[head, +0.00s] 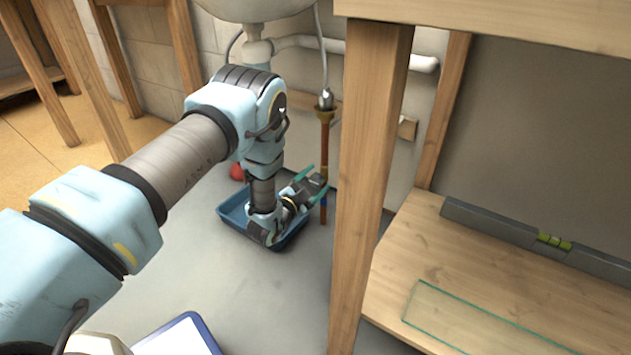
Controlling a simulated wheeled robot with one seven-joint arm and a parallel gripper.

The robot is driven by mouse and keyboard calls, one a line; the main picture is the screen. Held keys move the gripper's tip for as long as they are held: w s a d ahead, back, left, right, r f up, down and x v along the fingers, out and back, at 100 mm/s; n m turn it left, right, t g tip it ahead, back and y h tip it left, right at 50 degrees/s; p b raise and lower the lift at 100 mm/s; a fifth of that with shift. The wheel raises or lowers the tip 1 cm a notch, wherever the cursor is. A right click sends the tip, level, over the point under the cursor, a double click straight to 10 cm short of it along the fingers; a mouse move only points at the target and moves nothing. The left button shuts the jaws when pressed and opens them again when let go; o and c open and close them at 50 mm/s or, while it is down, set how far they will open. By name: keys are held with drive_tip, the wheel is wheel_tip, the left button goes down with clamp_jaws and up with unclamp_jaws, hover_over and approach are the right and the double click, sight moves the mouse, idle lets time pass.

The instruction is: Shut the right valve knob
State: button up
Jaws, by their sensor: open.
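A copper pipe (325,150) rises at the right of the sink, with a brass fitting and a grey flexible hose above it. My gripper (313,184) is low beside this pipe, its teal fingers apart and pointing right toward it. No right valve knob can be made out clearly; a small blue patch (323,209) shows on the lower pipe by the fingers. I cannot tell whether the fingers are around or touching anything. A red round thing (237,172) is partly hidden behind my arm.
A blue tray (231,214) lies on the floor under my wrist. A wooden post (366,190) stands close to the right of the pipe. A wooden shelf with a glass pane (480,322) and a spirit level (520,232) is farther right. The grey floor in front is mostly clear.

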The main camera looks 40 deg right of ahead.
drive_tip(key=p+v, duration=0.4)
drive_tip(key=v, duration=0.6)
drive_tip(key=shift+a, duration=0.35)
drive_tip(key=shift+s, duration=0.1)
